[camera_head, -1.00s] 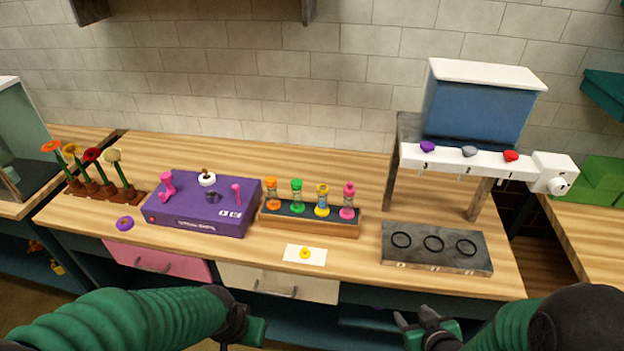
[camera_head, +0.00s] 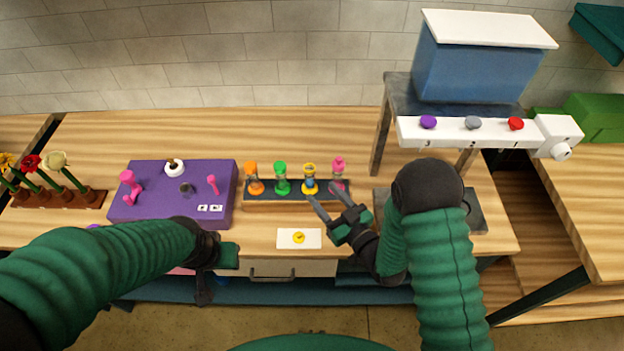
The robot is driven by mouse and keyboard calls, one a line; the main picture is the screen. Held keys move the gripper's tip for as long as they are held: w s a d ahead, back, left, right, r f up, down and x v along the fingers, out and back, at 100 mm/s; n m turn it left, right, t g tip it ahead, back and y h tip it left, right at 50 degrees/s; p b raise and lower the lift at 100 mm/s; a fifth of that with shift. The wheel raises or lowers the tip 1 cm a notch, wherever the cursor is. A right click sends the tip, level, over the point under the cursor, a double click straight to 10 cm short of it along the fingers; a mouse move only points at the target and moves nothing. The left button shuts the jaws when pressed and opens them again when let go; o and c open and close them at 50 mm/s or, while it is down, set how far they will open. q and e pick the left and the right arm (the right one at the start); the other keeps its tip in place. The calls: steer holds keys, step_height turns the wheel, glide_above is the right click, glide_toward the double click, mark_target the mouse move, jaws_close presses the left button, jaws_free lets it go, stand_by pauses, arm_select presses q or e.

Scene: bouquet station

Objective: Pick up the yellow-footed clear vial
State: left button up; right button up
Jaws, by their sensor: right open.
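The yellow-footed clear vial (camera_head: 309,180) stands upright in a wooden rack (camera_head: 262,206), third from the left. Its foot and top are yellow. An orange vial (camera_head: 255,178) and a green vial (camera_head: 282,178) stand to its left, and a pink vial (camera_head: 338,172) to its right. My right gripper (camera_head: 329,204) is open and empty, with its fingers just in front of the rack, near the yellow and pink vials. My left gripper (camera_head: 218,266) is low at the table's front edge; its fingers do not show clearly.
A purple box (camera_head: 170,206) with pink parts stands left of the rack. A white card with a yellow piece (camera_head: 299,238) lies in front of the rack. A blue tank on a stand (camera_head: 466,75) with knobs is at the right. My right arm partly hides a grey block (camera_head: 477,212).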

mark_target(310, 185)
steer(key=x, duration=0.4)
steer(key=a+p+x, duration=0.1)
steer(key=shift+a+r, duration=0.2)
steer(key=shift+a, duration=0.05)
steer(key=shift+w, duration=0.35)
steer(key=shift+w+d+f, duration=0.2)
steer(key=shift+w+d, duration=0.1)
steer(key=shift+d, duration=0.05)
steer(key=shift+c, duration=1.7)
steer(key=shift+a, duration=0.5)
jaws_close()
arm_select(q)
steer(key=shift+a+r, duration=0.5)
steer(key=shift+a, duration=0.05)
steer(key=shift+d, duration=0.15)
arm_select(e)
steer(key=shift+d+r, duration=0.1)
steer(key=shift+d, duration=0.1)
